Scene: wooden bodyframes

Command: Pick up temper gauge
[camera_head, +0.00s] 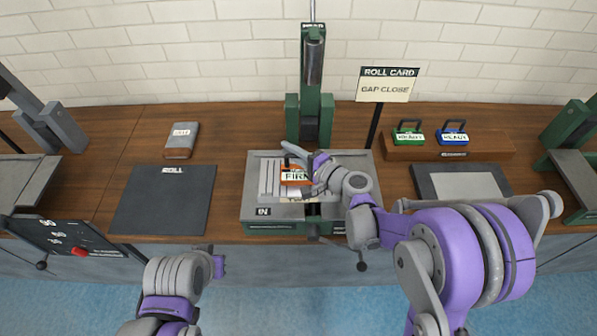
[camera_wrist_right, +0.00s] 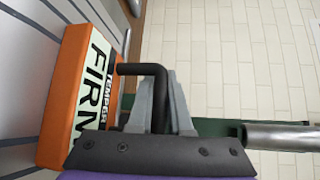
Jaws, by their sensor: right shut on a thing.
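The temper gauge (camera_head: 296,178) is an orange block with a white and black "FIRM" label and a black bent handle. It is at the grey slatted bed of the green machine (camera_head: 257,227), in the middle of the bench. My right gripper (camera_head: 304,160) is shut on its handle. In the right wrist view the gauge (camera_wrist_right: 78,95) is beside the fingers, and the handle (camera_wrist_right: 143,69) runs between the fingertips (camera_wrist_right: 165,100). I cannot tell whether the gauge touches the bed. My left arm is low at the left; its fingers cannot be made out.
A dark "ROLL" mat (camera_head: 160,205) lies left of the machine, with a small grey block (camera_head: 181,140) behind it. A wooden rack (camera_head: 446,152) holds green and blue handled blocks. A framed pad (camera_head: 465,186) lies at right.

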